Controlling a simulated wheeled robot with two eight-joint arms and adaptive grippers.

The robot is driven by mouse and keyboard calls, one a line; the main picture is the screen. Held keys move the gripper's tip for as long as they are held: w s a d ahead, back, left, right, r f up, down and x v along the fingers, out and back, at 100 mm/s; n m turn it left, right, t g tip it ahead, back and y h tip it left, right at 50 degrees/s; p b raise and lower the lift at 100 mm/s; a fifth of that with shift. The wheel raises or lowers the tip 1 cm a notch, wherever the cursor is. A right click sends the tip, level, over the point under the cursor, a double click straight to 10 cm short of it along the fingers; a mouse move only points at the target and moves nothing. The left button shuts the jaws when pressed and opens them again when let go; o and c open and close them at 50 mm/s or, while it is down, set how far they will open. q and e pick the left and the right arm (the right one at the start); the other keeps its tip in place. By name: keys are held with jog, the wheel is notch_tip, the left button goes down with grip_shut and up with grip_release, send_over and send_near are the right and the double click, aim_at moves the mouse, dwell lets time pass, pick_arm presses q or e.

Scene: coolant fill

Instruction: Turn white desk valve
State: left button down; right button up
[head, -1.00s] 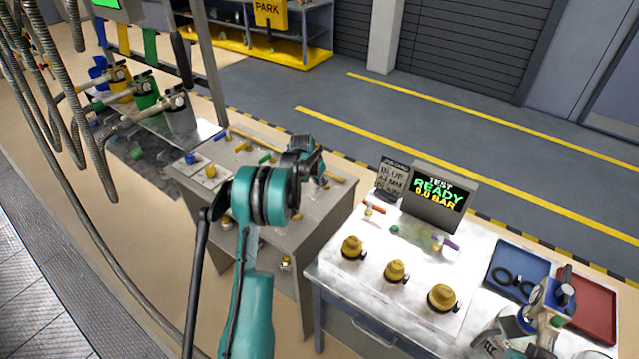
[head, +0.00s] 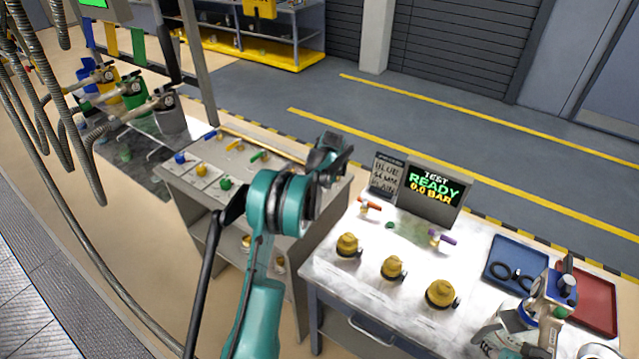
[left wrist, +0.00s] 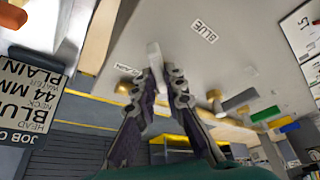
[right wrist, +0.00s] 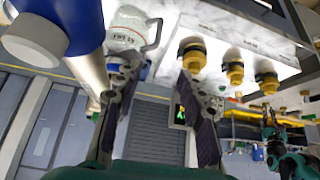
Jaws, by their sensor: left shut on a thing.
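The white valve handle (left wrist: 153,54) shows in the left wrist view as a pale upright piece on the pale desk top (left wrist: 185,75). My left gripper (left wrist: 160,74) is shut on it, with a dark finger on either side.
The right bench holds a display reading "TEST READY 0.0 BAR" (head: 433,190), brass fittings (head: 393,267), an orange-handled valve (head: 369,206), a purple-handled valve (head: 441,238), a blue tray (head: 503,255) and a red tray (head: 600,300). Hoses (head: 60,110) hang at the left.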

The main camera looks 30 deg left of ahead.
pick_arm(q)
jog(key=n, duration=0.1)
jog(key=w+n+g, duration=0.1)
jog(key=n, duration=0.1)
jog(key=d+n+y, duration=0.1)
jog(key=shift+w+n, duration=0.3)
jog(key=shift+w+d+n+g, duration=0.15)
jog(key=shift+w+n+g, duration=0.25)
jog(key=shift+n, duration=0.55)
jog(key=shift+w+d+n+g, duration=0.1)
jog(key=shift+w+n+g, duration=0.3)
jog(key=shift+n, duration=0.55)
jog(key=c, duration=1.6)
grip_release()
jog(key=shift+y, duration=0.3)
jog(key=shift+r, duration=0.15)
jog(key=v, duration=1.1)
jog(key=shift+w+d+r, duration=0.1)
jog(key=shift+d+r, duration=0.1)
jog(key=shift+r, duration=0.15)
